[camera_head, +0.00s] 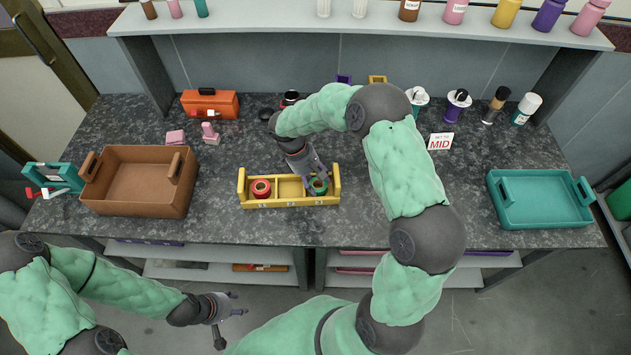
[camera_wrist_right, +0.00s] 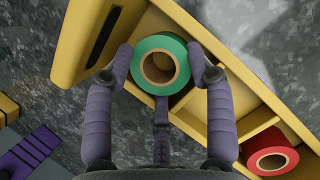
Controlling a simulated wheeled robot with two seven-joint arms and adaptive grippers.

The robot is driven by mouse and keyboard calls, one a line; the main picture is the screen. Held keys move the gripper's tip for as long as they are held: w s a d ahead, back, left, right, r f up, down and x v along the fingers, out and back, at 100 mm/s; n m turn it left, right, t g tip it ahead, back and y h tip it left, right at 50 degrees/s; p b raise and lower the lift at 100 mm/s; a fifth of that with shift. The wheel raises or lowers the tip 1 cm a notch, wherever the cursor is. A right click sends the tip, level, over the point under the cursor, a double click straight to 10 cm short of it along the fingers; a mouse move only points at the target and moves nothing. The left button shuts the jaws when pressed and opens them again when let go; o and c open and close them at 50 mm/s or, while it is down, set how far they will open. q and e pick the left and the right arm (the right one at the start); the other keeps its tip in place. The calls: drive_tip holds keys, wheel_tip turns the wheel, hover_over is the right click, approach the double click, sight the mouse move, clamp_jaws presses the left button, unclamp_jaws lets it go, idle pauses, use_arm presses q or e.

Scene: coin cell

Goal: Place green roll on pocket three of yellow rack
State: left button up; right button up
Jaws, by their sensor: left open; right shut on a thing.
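The yellow rack (camera_head: 290,203) stands near the table's front edge, with a row of pockets. A red roll (camera_head: 261,188) sits in its left pocket; it also shows in the right wrist view (camera_wrist_right: 270,155). The middle pocket looks empty. The green roll (camera_wrist_right: 178,50) is between the fingers of my right gripper (camera_wrist_right: 165,65), which is shut on it, at the rack's right end pocket. In the head view the green roll (camera_head: 318,188) is partly covered by the gripper. I cannot tell whether it touches the pocket floor. My left gripper (camera_head: 238,305) is open and empty, low in front of the table.
A brown crate (camera_head: 140,205) stands left of the rack and a teal tray (camera_head: 540,220) lies far right. The table between rack and tray is mostly clear beneath my right arm.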

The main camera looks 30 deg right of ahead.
drive_tip(key=shift+f, duration=0.15)
drive_tip(key=o, duration=0.9)
drive_tip(key=shift+s, duration=0.1)
drive_tip(key=shift+f, duration=0.1)
drive_tip(key=shift+a+r, duration=0.1)
drive_tip(key=shift+r, duration=0.4)
drive_tip(key=p+v, duration=0.3)
drive_tip(key=v, duration=0.8)
drive_tip(key=shift+w+a+r, duration=0.1)
drive_tip(key=shift+w+r, duration=0.1)
drive_tip(key=shift+r, duration=0.05)
